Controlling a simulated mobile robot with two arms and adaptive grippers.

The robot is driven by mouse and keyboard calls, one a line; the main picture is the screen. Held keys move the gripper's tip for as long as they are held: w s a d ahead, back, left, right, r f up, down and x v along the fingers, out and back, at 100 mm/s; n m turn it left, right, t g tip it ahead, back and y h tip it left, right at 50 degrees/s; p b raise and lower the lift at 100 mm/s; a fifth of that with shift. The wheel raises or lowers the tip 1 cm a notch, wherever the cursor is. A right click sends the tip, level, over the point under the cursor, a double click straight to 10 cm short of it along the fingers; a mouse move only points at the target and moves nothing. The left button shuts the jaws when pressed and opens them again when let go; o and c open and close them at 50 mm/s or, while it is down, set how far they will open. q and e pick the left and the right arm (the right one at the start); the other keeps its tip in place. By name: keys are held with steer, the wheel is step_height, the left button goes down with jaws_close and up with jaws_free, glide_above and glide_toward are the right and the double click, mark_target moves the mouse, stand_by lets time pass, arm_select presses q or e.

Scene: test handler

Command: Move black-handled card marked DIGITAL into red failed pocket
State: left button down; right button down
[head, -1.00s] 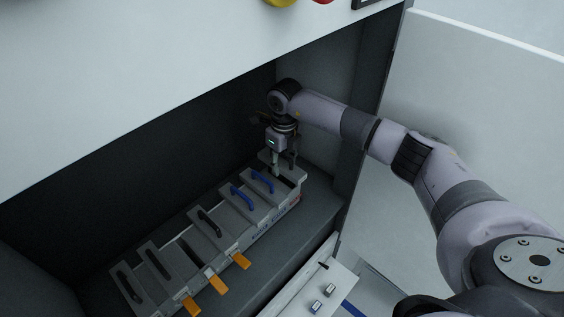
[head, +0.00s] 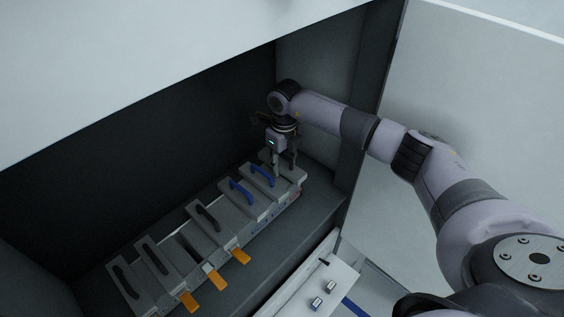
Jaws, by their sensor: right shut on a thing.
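My right gripper (head: 284,173) is at the right end of a grey card rack (head: 255,224) inside the dark bay. It is shut on the handle of a grey card (head: 296,174), which sits low in the rack's end slot. The fingers hide most of its handle, and no DIGITAL lettering is legible. Small red marks (head: 297,193) show on the rack front below that slot. Three other cards have black handles: one mid-rack (head: 208,216) and two at the left (head: 155,258) (head: 124,281). My left gripper is not in view.
Two blue-handled cards (head: 241,191) (head: 263,174) stand just left of the gripper. Orange tabs (head: 217,280) stick out from the rack's front left. The bay's right wall (head: 318,110) is close to my arm. A white panel with small switches (head: 316,302) is below in front.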

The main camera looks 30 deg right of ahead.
mark_target(283, 155)
steer(key=shift+f, duration=0.35)
steer(key=shift+s, duration=0.1)
steer(key=c, duration=1.1)
jaws_free()
steer(key=shift+o, duration=0.2)
steer(key=shift+r, duration=0.35)
step_height(283, 155, up, 7)
steer(key=shift+s+f, duration=0.1)
steer(key=shift+f, duration=0.05)
steer(key=shift+s+f, duration=0.1)
